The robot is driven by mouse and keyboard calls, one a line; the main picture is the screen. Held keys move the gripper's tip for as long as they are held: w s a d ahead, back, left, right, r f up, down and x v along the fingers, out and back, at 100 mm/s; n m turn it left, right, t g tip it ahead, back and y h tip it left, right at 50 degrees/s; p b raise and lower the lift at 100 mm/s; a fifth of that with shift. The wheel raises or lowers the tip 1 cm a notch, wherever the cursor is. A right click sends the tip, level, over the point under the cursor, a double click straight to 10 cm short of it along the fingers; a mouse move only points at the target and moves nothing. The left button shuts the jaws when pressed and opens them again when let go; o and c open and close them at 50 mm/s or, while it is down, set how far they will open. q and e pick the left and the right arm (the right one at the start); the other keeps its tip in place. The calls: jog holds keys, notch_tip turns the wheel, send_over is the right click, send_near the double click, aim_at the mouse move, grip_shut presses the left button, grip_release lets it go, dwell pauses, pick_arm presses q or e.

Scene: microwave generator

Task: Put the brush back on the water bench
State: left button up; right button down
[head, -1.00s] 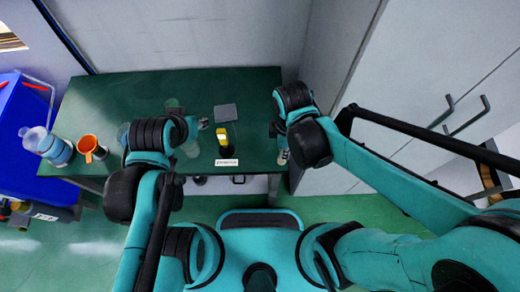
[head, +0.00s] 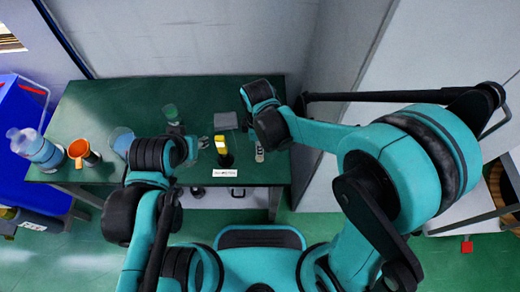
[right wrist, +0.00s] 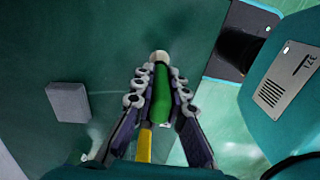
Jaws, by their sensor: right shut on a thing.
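The green-topped bench (head: 100,100) fills the middle of the head view. My right gripper (head: 259,147) is over its right part, mostly hidden behind my arm. In the right wrist view, the right gripper (right wrist: 156,88) is shut on a slim green piece with a pale round end, which I take for the brush (right wrist: 161,100). A yellow length (right wrist: 144,147) shows below it. A pale end of the brush (head: 259,156) shows below the wrist in the head view. My left gripper (head: 203,143) is over the bench, partly hidden; its opening is unclear.
A yellow-and-black item (head: 221,146) stands behind a white label (head: 224,173), between the grippers. A grey block (head: 225,121) lies behind it. The bench's back left is clear.

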pick_arm(q)
jog(key=shift+f, duration=0.35)
pick_arm(e)
jog(key=shift+f, duration=0.65)
jog(key=shift+f, duration=0.15)
jog(key=c, duration=1.5)
grip_release()
jog(key=shift+c, duration=0.2)
pick_arm(q)
jog(key=shift+f, duration=0.15)
pick_arm(e)
jog(key=shift+r, duration=0.25)
notch_tip(320, 180, up, 12)
jog(key=p, duration=0.4)
jog(key=shift+a+p, duration=0.15)
jog(key=shift+p, duration=0.25)
pick_arm(q)
notch_tip(320, 180, up, 5)
jog(key=shift+r, duration=0.1)
pick_arm(e)
jog(key=shift+w, duration=0.1)
